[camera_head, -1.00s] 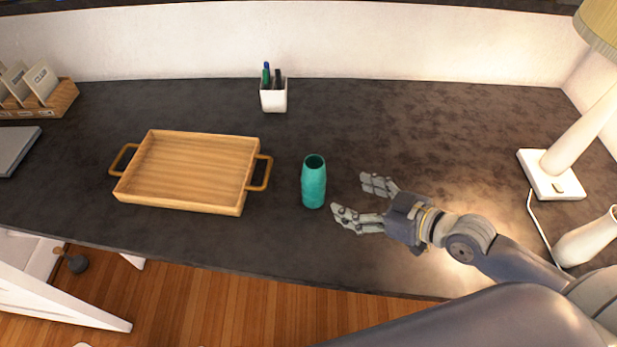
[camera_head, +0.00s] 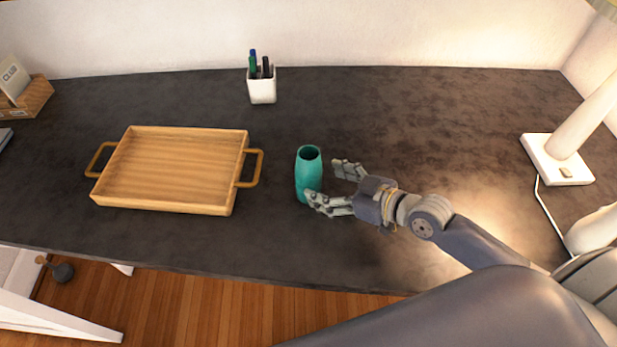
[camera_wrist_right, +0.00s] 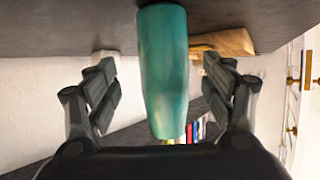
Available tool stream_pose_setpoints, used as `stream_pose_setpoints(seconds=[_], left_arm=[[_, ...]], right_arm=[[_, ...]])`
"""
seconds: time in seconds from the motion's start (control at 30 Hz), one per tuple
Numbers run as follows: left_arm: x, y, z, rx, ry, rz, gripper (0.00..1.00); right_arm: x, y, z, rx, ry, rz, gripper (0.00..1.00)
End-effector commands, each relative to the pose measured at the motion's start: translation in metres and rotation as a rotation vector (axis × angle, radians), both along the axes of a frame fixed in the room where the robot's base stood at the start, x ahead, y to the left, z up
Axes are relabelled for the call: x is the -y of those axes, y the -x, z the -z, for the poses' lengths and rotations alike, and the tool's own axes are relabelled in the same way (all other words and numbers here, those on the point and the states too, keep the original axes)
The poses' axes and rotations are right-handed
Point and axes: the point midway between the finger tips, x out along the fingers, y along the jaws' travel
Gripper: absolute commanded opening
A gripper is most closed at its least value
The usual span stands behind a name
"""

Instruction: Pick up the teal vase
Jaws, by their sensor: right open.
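The teal vase (camera_head: 307,172) stands upright on the dark desk, to the right of the wooden tray. My right gripper (camera_head: 327,184) is open beside the vase, on its right side, with one fingertip overlapping the vase's lower right edge in the head view. In the right wrist view the vase (camera_wrist_right: 162,70) appears between the two open fingers (camera_wrist_right: 164,90), with clear gaps on both sides. I cannot tell how deep between the fingers it is. My left gripper is not in view.
The wooden tray (camera_head: 238,141) with side handles lies left of the vase. A white pen cup (camera_head: 263,90) stands behind. A lamp (camera_head: 557,158) with its cord is at the far right. The desk between cup and lamp is clear.

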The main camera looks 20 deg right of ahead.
Motion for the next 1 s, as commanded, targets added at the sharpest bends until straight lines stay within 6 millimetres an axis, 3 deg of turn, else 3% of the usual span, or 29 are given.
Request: stream_pose_setpoints(seconds=[0.5,0.77,0.8,1.0], left_arm=[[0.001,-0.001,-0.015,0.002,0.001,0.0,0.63],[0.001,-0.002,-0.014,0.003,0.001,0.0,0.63],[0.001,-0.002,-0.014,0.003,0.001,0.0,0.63],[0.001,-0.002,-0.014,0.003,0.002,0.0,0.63]], right_arm=[[-0.032,-0.04,0.014,0.0,0.0,0.0,0.75],[-0.034,-0.043,0.017,-0.001,0.003,-0.001,0.75],[-0.034,-0.043,0.017,-0.001,0.003,-0.001,0.73],[-0.034,-0.042,0.017,0.0,0.002,-0.001,0.27]])
